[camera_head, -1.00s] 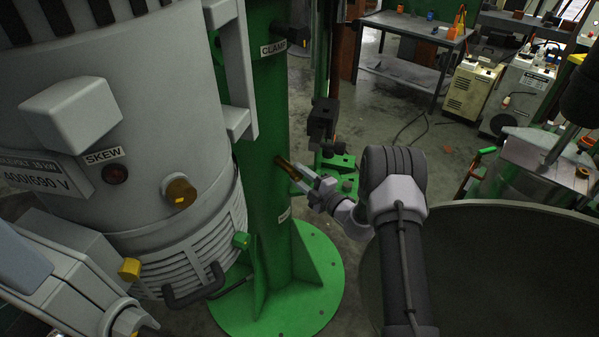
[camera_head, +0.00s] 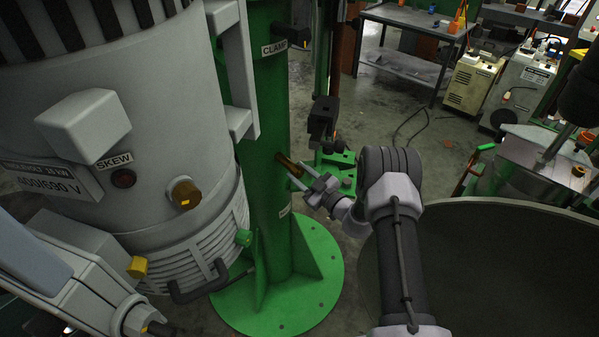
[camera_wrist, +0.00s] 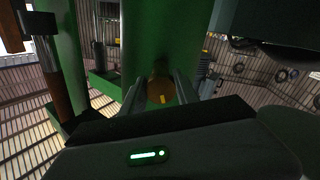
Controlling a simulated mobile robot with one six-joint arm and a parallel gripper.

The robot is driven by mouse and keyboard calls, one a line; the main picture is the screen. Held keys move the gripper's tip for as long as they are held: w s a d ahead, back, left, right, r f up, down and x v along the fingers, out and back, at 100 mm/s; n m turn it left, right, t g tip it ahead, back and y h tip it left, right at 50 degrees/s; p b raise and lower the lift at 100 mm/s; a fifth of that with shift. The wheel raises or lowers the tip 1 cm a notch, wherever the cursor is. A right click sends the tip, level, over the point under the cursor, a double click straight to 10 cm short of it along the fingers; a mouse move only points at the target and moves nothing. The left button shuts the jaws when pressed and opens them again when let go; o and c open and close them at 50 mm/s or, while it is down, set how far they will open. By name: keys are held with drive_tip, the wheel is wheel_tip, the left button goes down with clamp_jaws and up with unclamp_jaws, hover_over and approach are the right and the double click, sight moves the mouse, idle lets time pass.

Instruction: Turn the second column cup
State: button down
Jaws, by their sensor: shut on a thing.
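The column cup is a brass-brown cylinder (camera_head: 288,164) sticking out from the side of the green column (camera_head: 268,130) in the head view. It has a yellow mark on its end, which shows between my fingers in the wrist view (camera_wrist: 160,92). My gripper (camera_head: 299,176) is shut on this cup from the right, with one finger on either side. Another brass cup (camera_head: 184,193) with a yellow mark sits on the grey motor housing at the left. The finger contact areas are partly hidden.
The grey motor housing (camera_head: 130,150) stands close left of the column. A black block on a green bracket (camera_head: 323,115) stands just behind my gripper. A large dark vat (camera_head: 480,260) fills the lower right. A workbench (camera_head: 415,35) stands at the back.

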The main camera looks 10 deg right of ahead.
drive_tip(key=shift+m, duration=1.5)
drive_tip(key=c, duration=0.9)
unclamp_jaws()
drive_tip(key=p+v, duration=0.2)
drive_tip(key=v, duration=1.5)
drive_tip(key=shift+s, duration=0.25)
